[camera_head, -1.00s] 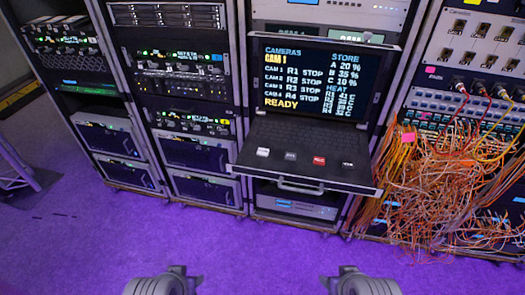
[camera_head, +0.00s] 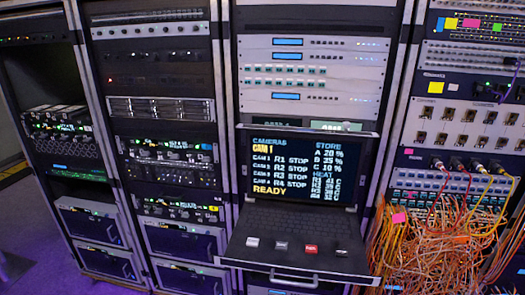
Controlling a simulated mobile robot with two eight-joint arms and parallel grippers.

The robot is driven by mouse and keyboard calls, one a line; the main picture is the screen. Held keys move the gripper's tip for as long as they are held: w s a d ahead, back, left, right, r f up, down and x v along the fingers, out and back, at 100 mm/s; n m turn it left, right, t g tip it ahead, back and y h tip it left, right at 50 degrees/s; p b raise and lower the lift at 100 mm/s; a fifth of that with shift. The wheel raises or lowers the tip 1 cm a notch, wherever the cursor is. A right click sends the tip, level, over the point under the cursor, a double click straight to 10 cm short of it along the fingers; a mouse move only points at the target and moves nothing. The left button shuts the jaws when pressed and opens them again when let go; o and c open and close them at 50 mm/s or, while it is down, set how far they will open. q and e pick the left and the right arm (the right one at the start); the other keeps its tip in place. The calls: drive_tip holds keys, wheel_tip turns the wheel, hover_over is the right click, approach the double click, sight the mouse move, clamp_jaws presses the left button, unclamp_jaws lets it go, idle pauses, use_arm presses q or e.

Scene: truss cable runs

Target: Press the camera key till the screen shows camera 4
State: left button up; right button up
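The screen (camera_head: 308,172) stands open above a pull-out drawer in the middle rack. It reads CAMERAS, CAM 1 in yellow, several camera lines marked STOP, and READY at the bottom. On the drawer (camera_head: 300,225) in front of it sit a white key (camera_head: 252,242), a grey key (camera_head: 281,246), a red key (camera_head: 311,249) and a dark key with a light top (camera_head: 342,253). Their labels are too small to read, so I cannot tell which is the camera key. Neither of my grippers is in view.
A handle (camera_head: 293,280) runs along the drawer's front edge. Racks of equipment (camera_head: 163,108) stand to the left. A dense tangle of orange cables (camera_head: 425,250) hangs at the right, close to the drawer. Purple floor shows at the lower left.

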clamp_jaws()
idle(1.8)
